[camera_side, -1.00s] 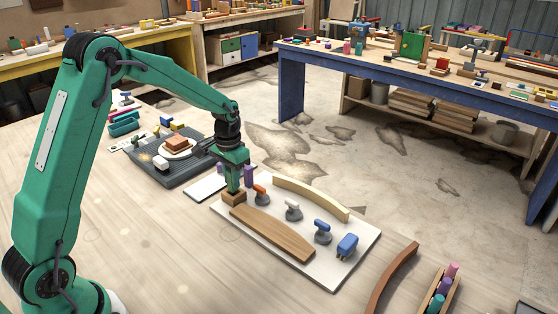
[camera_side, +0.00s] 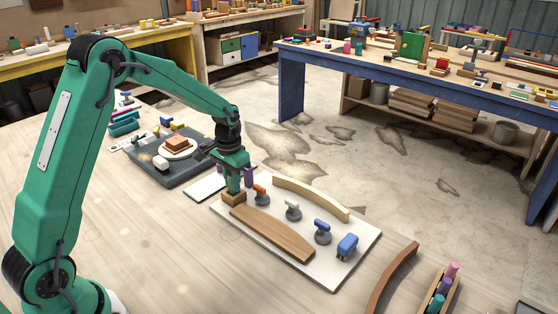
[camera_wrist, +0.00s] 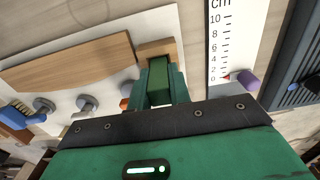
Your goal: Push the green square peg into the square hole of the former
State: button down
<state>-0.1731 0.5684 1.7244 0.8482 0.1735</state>
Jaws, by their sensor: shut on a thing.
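The green square peg (camera_wrist: 160,78) is between the fingers of my gripper (camera_wrist: 161,92), which is shut on it. The former, a small wooden block (camera_side: 233,198), stands at the left corner of the white board and also shows in the wrist view (camera_wrist: 157,47). In the side view my gripper (camera_side: 233,181) is upright just above the former. The peg's lower end meets the former's area in both views. The hole is hidden by the peg and fingers, so I cannot tell how deep the peg sits.
The white board (camera_side: 334,279) also carries a brown curved plank (camera_side: 271,234), a pale curved strip (camera_side: 311,197) and several knobbed clamps (camera_side: 293,210). A purple cylinder (camera_side: 249,174) stands close behind my gripper. A grey tray (camera_side: 160,181) lies further left.

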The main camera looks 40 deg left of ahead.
jog(key=shift+f, duration=0.6)
jog(key=c, duration=1.2)
grip_release()
jog(key=shift+r, duration=3.9)
